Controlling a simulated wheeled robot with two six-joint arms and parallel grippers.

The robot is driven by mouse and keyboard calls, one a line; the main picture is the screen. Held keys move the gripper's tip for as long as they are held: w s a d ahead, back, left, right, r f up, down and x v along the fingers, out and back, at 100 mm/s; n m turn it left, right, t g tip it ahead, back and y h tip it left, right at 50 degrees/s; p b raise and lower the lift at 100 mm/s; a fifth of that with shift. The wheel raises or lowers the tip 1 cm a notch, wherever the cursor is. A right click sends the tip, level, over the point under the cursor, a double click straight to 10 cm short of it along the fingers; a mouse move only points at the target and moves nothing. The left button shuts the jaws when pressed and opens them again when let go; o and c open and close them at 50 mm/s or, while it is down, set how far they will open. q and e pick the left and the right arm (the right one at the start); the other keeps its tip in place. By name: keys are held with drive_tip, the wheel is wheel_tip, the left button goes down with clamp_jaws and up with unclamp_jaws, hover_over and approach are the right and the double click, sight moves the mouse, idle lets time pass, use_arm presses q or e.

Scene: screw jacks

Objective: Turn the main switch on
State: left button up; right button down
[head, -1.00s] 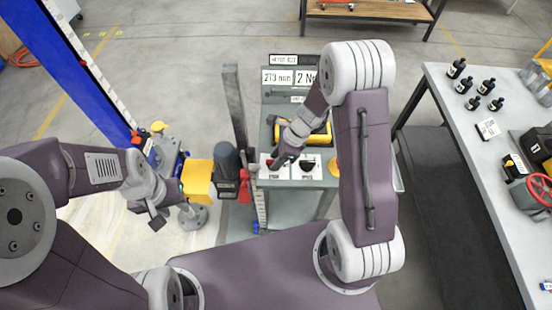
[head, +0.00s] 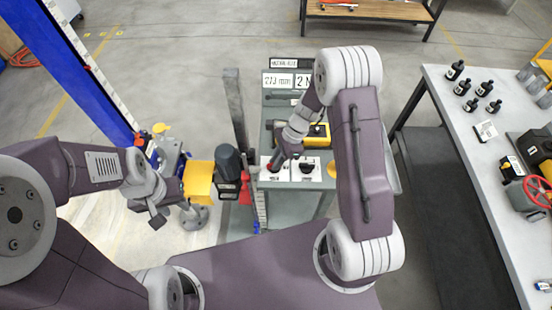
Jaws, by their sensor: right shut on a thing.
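A grey stand (head: 283,206) in the middle carries two white switch plates. The left plate (head: 265,177) bears a red switch, mostly hidden by my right gripper. The right plate (head: 317,173) bears a black knob (head: 305,171). Which one is the main switch cannot be read from the plates. My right gripper (head: 274,165) reaches down onto the left plate and is shut on the red switch. My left gripper (head: 158,219) hangs at left, near the blue post and away from the plates; its jaw opening is unclear.
A yellow-and-black tool (head: 319,133) lies behind the plates, below display signs (head: 279,79). A dark motor (head: 228,160), yellow box (head: 199,181) and grey post (head: 236,105) stand left of them. A workbench (head: 470,150) with bottles is at right.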

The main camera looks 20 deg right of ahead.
drive_tip(key=n, duration=0.3)
drive_tip(key=shift+w+r+g+p, duration=0.15)
drive_tip(key=shift+w+g+p, duration=0.05)
drive_tip(key=shift+g+p, duration=0.2)
drive_tip(key=n+g, duration=0.1)
drive_tip(key=n, duration=0.1)
drive_tip(key=shift+w+n+h, duration=0.1)
drive_tip(key=shift+n+h, duration=0.2)
drive_tip(key=shift+h, duration=0.1)
drive_tip(key=n+g+h, duration=0.1)
drive_tip(key=n, duration=0.3)
drive_tip(key=shift+a, duration=0.15)
drive_tip(key=shift+n+g+h+b, duration=0.45)
drive_tip(key=shift+n+h, duration=0.35)
drive_tip(key=shift+n, duration=1.4)
drive_tip(key=c, duration=1.4)
unclamp_jaws()
drive_tip(key=shift+c, duration=0.2)
